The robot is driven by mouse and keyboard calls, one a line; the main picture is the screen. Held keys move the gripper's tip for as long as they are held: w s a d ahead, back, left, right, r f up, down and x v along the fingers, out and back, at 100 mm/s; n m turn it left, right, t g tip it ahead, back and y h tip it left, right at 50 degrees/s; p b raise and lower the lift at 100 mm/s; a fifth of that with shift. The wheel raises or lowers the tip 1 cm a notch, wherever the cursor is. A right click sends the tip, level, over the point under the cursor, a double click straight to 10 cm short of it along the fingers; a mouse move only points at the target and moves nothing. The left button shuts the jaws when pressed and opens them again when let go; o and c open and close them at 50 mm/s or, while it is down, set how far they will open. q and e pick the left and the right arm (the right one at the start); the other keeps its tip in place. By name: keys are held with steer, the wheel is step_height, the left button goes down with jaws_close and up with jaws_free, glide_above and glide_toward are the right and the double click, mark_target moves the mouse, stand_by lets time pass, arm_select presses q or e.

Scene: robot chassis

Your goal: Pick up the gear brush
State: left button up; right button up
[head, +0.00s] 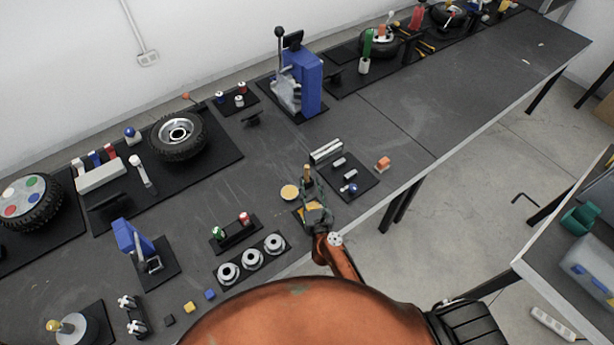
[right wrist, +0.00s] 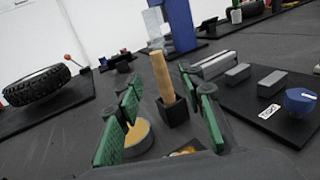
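What looks like the gear brush is a light wooden handle (right wrist: 161,75) standing upright in a small black square holder (right wrist: 173,111); its lower end is hidden inside. In the head view the handle (head: 307,171) shows just beyond my right gripper (head: 311,188). The right gripper, with green finger pads, is open. In the right wrist view its fingers stand apart to the left and right of the handle, which appears ahead between them, with no contact visible. My left gripper is not in view.
A round tin with yellow contents (head: 289,192) stands close beside the right gripper's left finger. A black mat (head: 368,187) with metal blocks and a blue knob (right wrist: 299,100) lies to the right. Silver rings (head: 252,259) sit on a tray nearer the front edge.

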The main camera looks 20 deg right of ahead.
mark_target(307, 173)
steer(key=w, duration=0.5)
steer(key=w+f, duration=0.1)
steer(key=w, duration=0.1)
steer(key=shift+w+d+b, duration=0.35)
steer(key=shift+b, duration=0.05)
steer(key=shift+r, duration=0.1)
jaws_close()
